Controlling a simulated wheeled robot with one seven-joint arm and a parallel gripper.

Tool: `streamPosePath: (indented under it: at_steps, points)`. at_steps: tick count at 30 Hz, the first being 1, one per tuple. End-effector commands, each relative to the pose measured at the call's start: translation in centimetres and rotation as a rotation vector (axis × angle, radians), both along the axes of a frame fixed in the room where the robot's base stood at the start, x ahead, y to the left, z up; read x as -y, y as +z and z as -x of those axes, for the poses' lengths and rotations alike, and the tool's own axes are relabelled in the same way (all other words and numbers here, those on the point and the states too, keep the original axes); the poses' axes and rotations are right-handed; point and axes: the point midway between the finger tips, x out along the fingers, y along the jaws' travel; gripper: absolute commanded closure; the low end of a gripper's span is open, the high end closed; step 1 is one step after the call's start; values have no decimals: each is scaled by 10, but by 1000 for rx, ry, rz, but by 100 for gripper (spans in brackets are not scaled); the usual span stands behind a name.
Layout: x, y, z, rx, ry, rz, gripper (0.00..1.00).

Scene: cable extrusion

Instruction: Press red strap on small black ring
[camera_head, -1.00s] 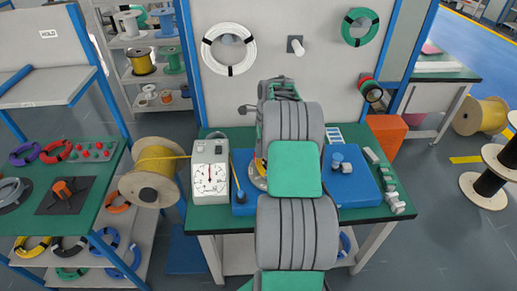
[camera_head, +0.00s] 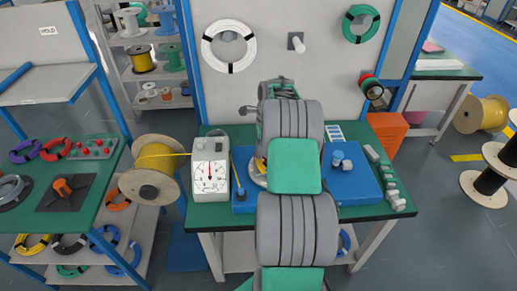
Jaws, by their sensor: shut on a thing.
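I cannot make out a red strap or a small black ring on the bench, because my arm covers the middle of it. A curved grey and yellow piece (camera_head: 258,168) shows just left of my arm, partly hidden, and I cannot tell what it is. A black coil (camera_head: 70,246) lies on the low shelf at the left. A red coil (camera_head: 56,150) lies on the left table. My gripper is hidden behind my own arm, so its fingers and anything between them do not show.
The green bench (camera_head: 375,212) holds a blue base (camera_head: 360,187), a white dial gauge (camera_head: 210,178) and pale connectors (camera_head: 391,190). A wooden spool (camera_head: 150,186) with yellow cable stands at the bench's left. An orange box (camera_head: 388,131) stands at the right.

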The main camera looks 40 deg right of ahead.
Motion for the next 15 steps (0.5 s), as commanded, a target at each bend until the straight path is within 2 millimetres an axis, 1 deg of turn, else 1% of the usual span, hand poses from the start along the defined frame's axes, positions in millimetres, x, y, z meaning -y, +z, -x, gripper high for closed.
streamPosePath:
  at_steps: [9,15]
  points:
    - [0,-14,0,-1,-1,-1,100]
    - [0,-16,0,0,-1,0,100]
